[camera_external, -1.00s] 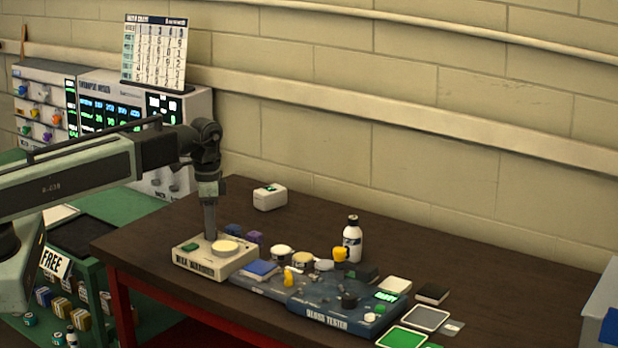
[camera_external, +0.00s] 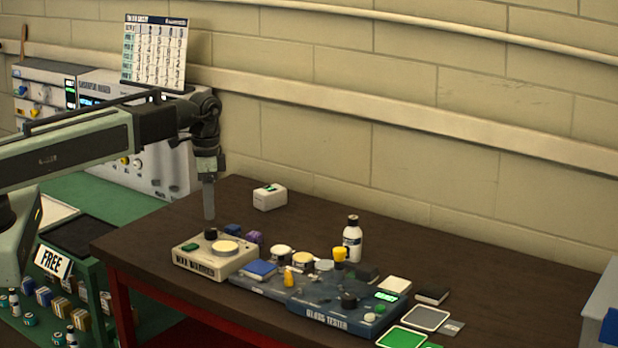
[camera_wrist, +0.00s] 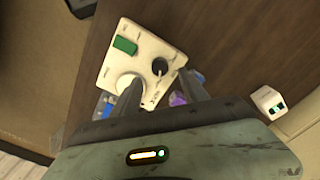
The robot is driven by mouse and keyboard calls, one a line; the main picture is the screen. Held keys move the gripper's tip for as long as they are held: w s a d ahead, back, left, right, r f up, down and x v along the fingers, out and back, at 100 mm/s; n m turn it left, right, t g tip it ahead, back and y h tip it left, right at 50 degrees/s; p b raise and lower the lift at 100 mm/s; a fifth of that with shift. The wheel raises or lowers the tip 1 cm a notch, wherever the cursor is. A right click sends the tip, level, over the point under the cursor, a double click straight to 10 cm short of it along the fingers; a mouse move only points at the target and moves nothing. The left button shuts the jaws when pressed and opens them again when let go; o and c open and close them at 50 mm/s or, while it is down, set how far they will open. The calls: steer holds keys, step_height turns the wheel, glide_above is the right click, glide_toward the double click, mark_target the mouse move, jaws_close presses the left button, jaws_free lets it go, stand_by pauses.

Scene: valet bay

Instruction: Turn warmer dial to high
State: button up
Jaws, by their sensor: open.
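The wax warmer (camera_external: 205,264) is a cream box at the left end of the dark table, with a green button (camera_external: 190,247), a round pale lid or pot (camera_external: 225,247) and a black dial (camera_external: 211,233) on top. In the wrist view the warmer (camera_wrist: 116,61) shows its black dial (camera_wrist: 160,67) with a pointer line; the markings around it are too small to read. My gripper (camera_external: 209,217) points down just above the dial, apart from it. In the wrist view its fingers (camera_wrist: 143,92) are open and empty, and partly cover the warmer's near side.
A blue glass tester (camera_external: 330,318) stands right of the warmer, with small jars and a white bottle (camera_external: 352,243) behind it. A small white box (camera_external: 269,197) sits at the back. The table's right rear is clear.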

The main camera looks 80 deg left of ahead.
mark_target(210, 228)
steer(key=shift+r+p, duration=0.3)
steer(key=shift+r, duration=0.6)
steer(key=shift+f, duration=0.1)
steer(key=shift+m, duration=0.7)
step_height(210, 228, down, 8)
steer(key=b, duration=0.8)
steer(key=shift+r, duration=0.2)
